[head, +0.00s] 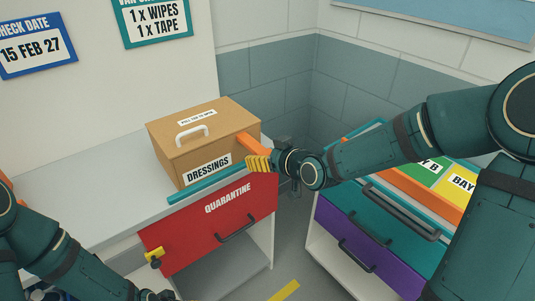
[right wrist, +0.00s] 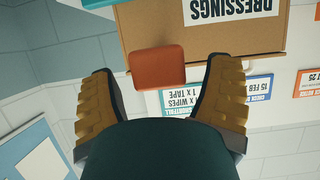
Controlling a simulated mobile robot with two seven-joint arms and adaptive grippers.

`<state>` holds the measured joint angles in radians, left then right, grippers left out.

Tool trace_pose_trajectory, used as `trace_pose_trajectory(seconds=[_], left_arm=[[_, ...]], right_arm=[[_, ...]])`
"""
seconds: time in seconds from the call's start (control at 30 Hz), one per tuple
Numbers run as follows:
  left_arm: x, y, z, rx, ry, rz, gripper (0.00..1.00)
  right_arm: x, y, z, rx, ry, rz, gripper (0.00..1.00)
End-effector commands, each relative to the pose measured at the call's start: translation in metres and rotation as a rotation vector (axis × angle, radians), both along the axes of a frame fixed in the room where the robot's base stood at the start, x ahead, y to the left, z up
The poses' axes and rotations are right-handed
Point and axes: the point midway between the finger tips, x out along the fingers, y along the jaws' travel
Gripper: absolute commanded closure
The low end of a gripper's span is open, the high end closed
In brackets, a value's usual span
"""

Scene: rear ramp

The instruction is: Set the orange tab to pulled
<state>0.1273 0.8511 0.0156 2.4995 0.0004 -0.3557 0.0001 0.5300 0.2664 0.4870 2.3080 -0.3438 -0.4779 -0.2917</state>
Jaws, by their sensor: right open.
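The orange tab (head: 250,142) sticks out from the right side of the cardboard box (head: 173,158) labelled DRESSINGS. My right gripper (head: 257,163) is at that side of the box, beside the tab. In the right wrist view the tab (right wrist: 156,67) shows as an orange block between the two spread fingers of my right gripper (right wrist: 165,100), with a gap on each side. The gripper is open and holds nothing.
A teal strip (head: 205,186) runs along the counter's front edge. A drawer unit with a purple drawer (head: 350,250) stands at the right.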

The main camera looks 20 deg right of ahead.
Motion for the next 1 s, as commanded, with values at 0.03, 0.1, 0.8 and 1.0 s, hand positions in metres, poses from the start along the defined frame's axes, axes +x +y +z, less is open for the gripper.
trace_pose_trajectory(seconds=[0.03,0.1,0.8,1.0], left_arm=[[0.000,0.000,0.000,0.000,0.000,0.000,0.53],[0.000,0.000,0.000,0.000,0.000,0.000,0.53],[0.000,0.000,0.000,0.000,0.000,0.000,0.53],[0.000,0.000,0.000,0.000,0.000,0.000,0.53]], right_arm=[[0.000,0.000,0.000,0.000,-0.001,0.000,0.22],[-0.003,-0.001,0.002,0.000,-0.001,-0.001,0.22],[-0.086,-0.031,0.038,-0.004,-0.001,-0.002,0.22],[-0.100,-0.037,0.045,-0.002,-0.002,0.000,0.22]])
